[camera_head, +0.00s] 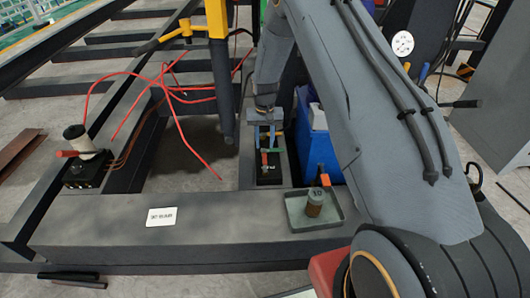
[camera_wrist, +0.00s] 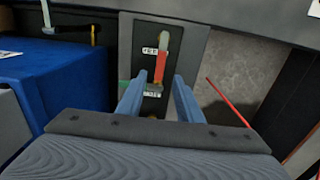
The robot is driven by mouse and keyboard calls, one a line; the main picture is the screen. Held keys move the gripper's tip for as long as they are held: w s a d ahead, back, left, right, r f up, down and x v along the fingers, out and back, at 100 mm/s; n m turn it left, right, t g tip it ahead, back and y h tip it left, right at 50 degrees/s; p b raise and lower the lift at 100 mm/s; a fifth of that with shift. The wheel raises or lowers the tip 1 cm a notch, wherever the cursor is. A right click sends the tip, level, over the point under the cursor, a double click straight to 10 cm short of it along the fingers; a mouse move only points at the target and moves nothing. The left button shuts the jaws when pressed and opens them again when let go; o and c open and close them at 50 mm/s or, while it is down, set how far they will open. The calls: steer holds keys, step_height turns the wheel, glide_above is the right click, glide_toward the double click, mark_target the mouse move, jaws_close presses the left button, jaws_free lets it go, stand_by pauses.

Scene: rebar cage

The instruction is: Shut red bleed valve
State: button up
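The red bleed valve lever (camera_wrist: 160,67) stands on a dark panel (camera_wrist: 190,36) in the wrist view. It points up in that picture, with a grey-tan end at its top. Two small white labels sit beside it, one upper left and one below; I cannot read them surely. In the head view the red lever (camera_head: 264,159) shows small on its black block, below my gripper. My gripper (camera_wrist: 159,78) is open, with one blue finger on each side of the lever's lower part. I cannot tell whether either finger touches it. The gripper also shows in the head view (camera_head: 268,138).
A blue bin (camera_head: 316,150) stands close right of the valve. A shallow tray (camera_head: 297,212) holding a brown cylinder lies in front, on the grey beam (camera_head: 110,225). Red cables (camera_head: 170,95) hang at left near a yellow-and-black post (camera_head: 219,60). A green piece (camera_wrist: 124,86) shows beside my left finger.

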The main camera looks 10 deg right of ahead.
mark_target(265, 159)
step_height(265, 159, down, 8)
steer(key=shift+r+b, duration=0.25)
steer(key=shift+b, duration=0.1)
steer(key=shift+c, duration=0.5)
jaws_close()
